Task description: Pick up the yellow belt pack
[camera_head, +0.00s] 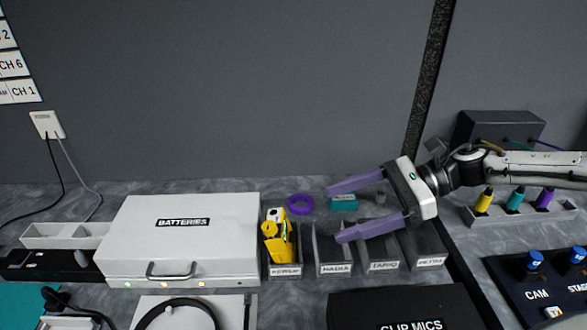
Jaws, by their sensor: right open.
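Yellow items stand in the leftmost labelled bin (284,271). A yellow pack (280,247) fills the bin, and a yellow piece with a white part (275,214) shows at its back edge. I cannot tell whether these are one belt pack or separate things. My right gripper (334,214) comes in from the right, its two purple fingers spread and pointing left over the bins. It is open and empty, with its fingertips to the right of the yellow items and apart from them. It hides parts of the bins below. My left gripper is not in view.
Several grey labelled bins (333,269) stand in a row to the right. A purple ring (300,205) and a teal item (343,202) lie behind them. A white batteries case (182,230) stands left, a black clip mics box (400,309) in front. The grey wall closes the back.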

